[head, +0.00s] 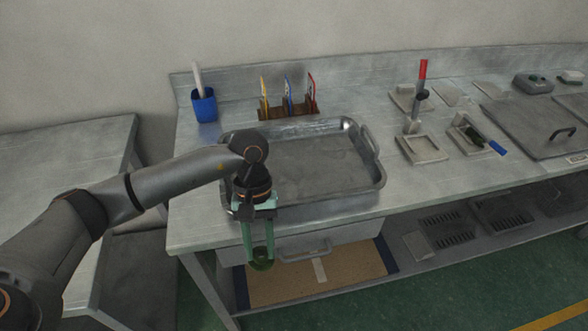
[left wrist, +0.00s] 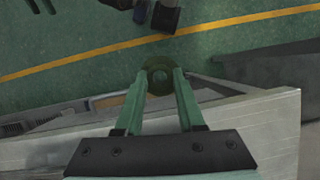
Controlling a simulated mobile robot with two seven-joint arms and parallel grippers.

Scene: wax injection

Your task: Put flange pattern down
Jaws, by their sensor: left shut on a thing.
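My left gripper (head: 258,248) hangs in front of the bench's front edge, below the tabletop in the head picture, with its green fingers pointing down. It is shut on the flange pattern (head: 261,265), a small dark green round piece at the fingertips. In the left wrist view the flange pattern (left wrist: 159,83) sits between the tips of the two green fingers (left wrist: 160,75), over the floor beyond the bench edge. The fingers partly hide it. My right gripper is in neither view.
A large metal tray (head: 377,178) lies on the bench (head: 400,201) behind my left gripper. A blue cup (head: 204,106) and a card rack (head: 288,110) stand behind the tray. A tool stand (head: 422,148) is to its right. Clear bench surface lies between the tray and stand.

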